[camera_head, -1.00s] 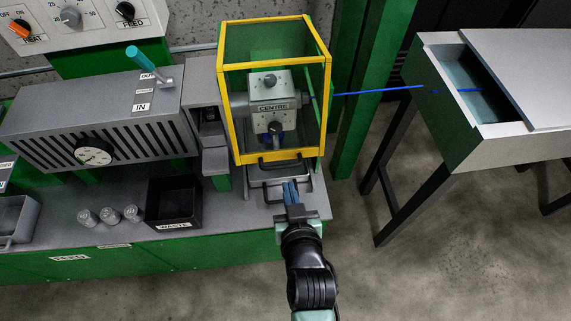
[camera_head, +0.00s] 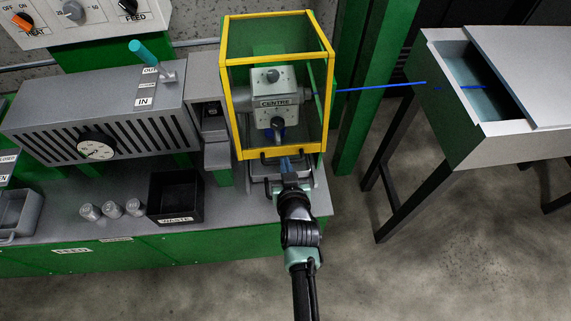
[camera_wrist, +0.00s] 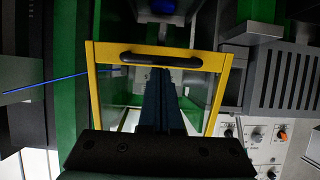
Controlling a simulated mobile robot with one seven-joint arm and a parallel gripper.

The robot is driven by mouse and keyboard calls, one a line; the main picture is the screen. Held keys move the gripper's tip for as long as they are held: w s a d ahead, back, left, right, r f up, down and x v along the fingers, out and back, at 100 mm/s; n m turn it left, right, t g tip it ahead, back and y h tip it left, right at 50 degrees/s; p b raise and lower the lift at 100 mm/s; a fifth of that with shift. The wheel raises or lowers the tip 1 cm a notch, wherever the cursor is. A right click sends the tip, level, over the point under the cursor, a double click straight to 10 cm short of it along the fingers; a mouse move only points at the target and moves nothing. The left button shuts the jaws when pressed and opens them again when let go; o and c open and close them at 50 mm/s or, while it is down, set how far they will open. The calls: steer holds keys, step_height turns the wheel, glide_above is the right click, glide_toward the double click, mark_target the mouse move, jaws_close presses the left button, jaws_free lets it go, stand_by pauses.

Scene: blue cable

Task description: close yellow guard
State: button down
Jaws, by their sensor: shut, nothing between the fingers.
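The yellow guard (camera_head: 235,110) is a yellow-framed box with clear panels around the grey unit marked CENTRE (camera_head: 274,98). Its lower front bar carries a dark handle (camera_head: 267,154). The handle also shows across the yellow bar in the wrist view (camera_wrist: 160,60). My gripper (camera_head: 285,163) is shut and empty, just in front of the handle at the guard's lower front edge. In the wrist view my gripper (camera_wrist: 160,74) has its fingertips close to the handle, overlapping it in line of sight. I cannot tell whether they touch.
A blue cable (camera_head: 380,87) runs right from the guard to an open-topped trough on a stand (camera_head: 465,75). A black WASTE bin (camera_head: 176,198) and several small grey cylinders (camera_head: 112,208) stand on the bench at left. A grey slotted housing (camera_head: 100,118) is behind them.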

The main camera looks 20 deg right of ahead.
steer(key=shift+f, duration=0.1)
stand_by(0.3)
steer(key=w+f+t+b, duration=0.1)
steer(key=f+b, duration=0.4)
steer(key=b, duration=0.5)
steer(key=w+d+f+t+b, duration=0.1)
steer(key=f+b, duration=0.4)
steer(key=b, duration=0.6)
steer(key=w+t, duration=0.1)
steer(key=w, duration=0.1)
steer(key=shift+w+d+h, duration=0.2)
steer(key=shift+w+h, duration=0.2)
steer(key=shift+r, duration=0.1)
